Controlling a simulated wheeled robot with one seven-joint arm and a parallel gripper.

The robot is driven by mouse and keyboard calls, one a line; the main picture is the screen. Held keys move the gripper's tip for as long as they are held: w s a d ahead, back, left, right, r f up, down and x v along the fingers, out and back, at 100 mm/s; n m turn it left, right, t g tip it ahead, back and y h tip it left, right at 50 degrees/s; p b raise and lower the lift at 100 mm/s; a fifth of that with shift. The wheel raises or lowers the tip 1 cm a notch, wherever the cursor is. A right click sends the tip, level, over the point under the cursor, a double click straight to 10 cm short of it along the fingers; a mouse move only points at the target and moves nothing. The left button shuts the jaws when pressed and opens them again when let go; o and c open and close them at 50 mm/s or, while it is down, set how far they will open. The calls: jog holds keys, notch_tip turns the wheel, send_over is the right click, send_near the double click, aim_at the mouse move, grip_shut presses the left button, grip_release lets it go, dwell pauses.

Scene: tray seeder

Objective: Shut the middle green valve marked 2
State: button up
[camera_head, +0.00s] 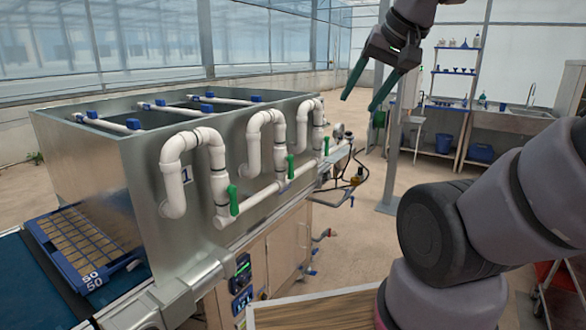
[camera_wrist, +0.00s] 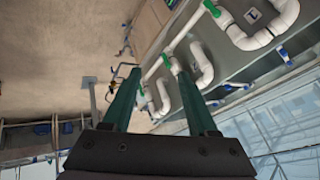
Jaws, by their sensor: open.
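The middle green valve (camera_head: 290,166) has an upright handle on the white pipework along the metal tank's side. In the wrist view a green handle that seems to be this valve (camera_wrist: 166,61) shows between my fingertips, beyond them. Another green valve (camera_head: 232,200) is nearer, beside a plate marked 1, and a third (camera_head: 326,146) is farther along. The mark 2 is not readable. My gripper (camera_head: 360,102) is open and empty, with dark green fingers pointing down, above and right of the valves. It also shows in the wrist view (camera_wrist: 157,75).
White looped pipes (camera_head: 265,140) stand out from the tank (camera_head: 95,140) around the valves. A blue seed tray (camera_head: 85,240) lies at the left. A gauge and hoses (camera_head: 350,165) are at the far end. The floor right of the tank is open up to a grey post (camera_head: 395,150).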

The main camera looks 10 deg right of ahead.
jog(key=w+a+f+m+g+y, duration=0.3)
jog(key=w+a+f+m+y, duration=0.15)
jog(key=w+f, duration=0.3)
jog(key=w+a+f+m+g+y, duration=0.35)
jog(key=w+f+y, duration=0.25)
jog(key=w, duration=0.3)
jog(key=m+t, duration=1.2)
jog(key=m, duration=0.3)
send_near(292, 175)
jog(key=shift+y, duration=0.25)
jog(key=x, duration=0.9)
jog(key=shift+w+d+f, duration=0.15)
jog(key=shift+w, duration=0.1)
grip_shut()
